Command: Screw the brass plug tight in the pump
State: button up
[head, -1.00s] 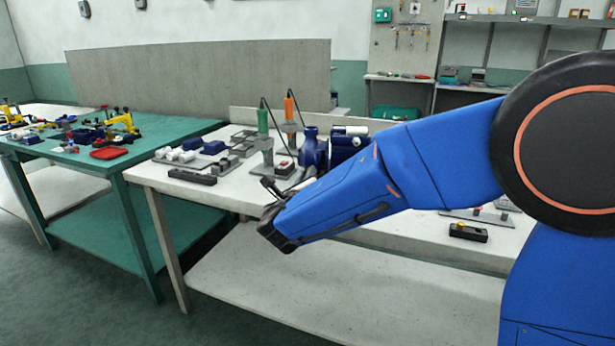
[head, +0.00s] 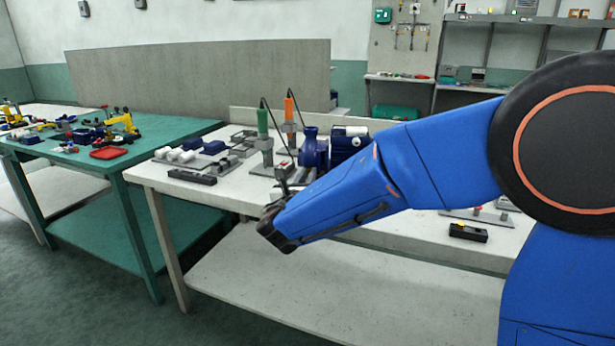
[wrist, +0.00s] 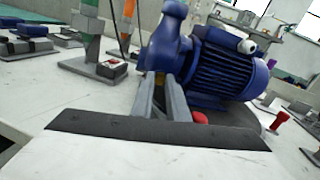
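The blue pump (head: 313,152) with its ribbed motor stands on the white bench. In the wrist view the pump (wrist: 168,50) is straight ahead, tilted by the camera's angle. My gripper (wrist: 160,88) has its two grey fingers pointing at the lower front of the pump, with a narrow gap between them. In the head view my gripper (head: 284,188) is at the bench's front edge, before the pump. The brass plug is not clearly visible; a small brownish patch shows between the fingertips. Whether the fingers touch or hold it, I cannot tell.
A green-handled tool stand (head: 265,140) and an orange-handled one (head: 290,125) stand left of the pump. A black block with a yellow part (head: 468,232) lies at the bench's right front. A red knob (wrist: 200,117) shows beside the fingers. A green table (head: 150,140) is at left.

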jog(key=o, duration=0.4)
jog(key=shift+c, duration=0.2)
jog(key=shift+n, duration=1.7)
jog(key=shift+n, duration=1.8)
jog(key=shift+n, duration=1.7)
